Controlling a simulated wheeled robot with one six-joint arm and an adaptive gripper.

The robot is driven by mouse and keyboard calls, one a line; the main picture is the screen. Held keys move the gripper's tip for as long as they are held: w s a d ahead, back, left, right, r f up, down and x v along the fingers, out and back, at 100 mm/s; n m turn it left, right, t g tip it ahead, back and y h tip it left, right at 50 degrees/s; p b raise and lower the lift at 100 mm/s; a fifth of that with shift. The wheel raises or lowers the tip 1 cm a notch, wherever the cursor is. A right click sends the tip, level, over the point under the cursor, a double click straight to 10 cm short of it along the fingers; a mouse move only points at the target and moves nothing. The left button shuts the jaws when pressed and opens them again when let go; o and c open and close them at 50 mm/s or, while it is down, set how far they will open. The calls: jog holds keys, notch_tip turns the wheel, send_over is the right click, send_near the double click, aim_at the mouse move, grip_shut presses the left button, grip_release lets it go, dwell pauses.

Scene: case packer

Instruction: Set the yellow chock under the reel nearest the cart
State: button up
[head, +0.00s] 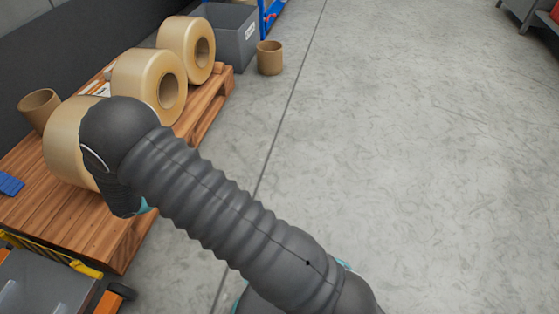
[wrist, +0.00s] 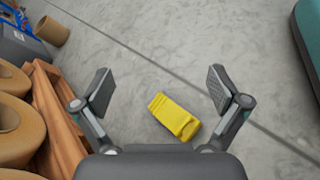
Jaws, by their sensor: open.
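The yellow chock (wrist: 174,116) lies on the concrete floor in the wrist view, beside the pallet. In the head view it does not show. My gripper (wrist: 160,90) is open and empty, its two fingers spread to either side above the chock. Three tan reels stand in a row on the wooden pallet (head: 100,232). The front reel (head: 62,145), nearest the cart (head: 40,285), is partly hidden by my arm. The middle reel (head: 135,75) and far reel (head: 172,42) show beyond it.
A blue piece (head: 10,183) lies on the pallet's left part. A tilted cardboard core (head: 40,108) is behind the front reel. Another core (head: 270,58) stands on the floor near a grey bin (head: 232,38).

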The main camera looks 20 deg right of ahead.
jog(key=s+d+r+m+g+y, duration=0.25)
jog(key=s+d+r+m, duration=0.2)
jog(key=r, duration=0.45)
jog(key=s+d+r+m+g+y, duration=0.1)
jog(key=s+d+r+m+y, duration=0.25)
jog(key=d+r, duration=0.4)
jog(key=s+d+r+m+t+y, duration=0.2)
jog(key=s+r+m+t+y, duration=0.4)
jog(key=s+r, duration=0.7)
jog(key=s+m, duration=0.2)
jog(key=s, duration=0.1)
jog(key=shift+s+d+y, duration=0.2)
jog(key=shift+d+y, duration=0.1)
jog(key=shift+y, duration=0.1)
jog(key=shift+r, duration=0.1)
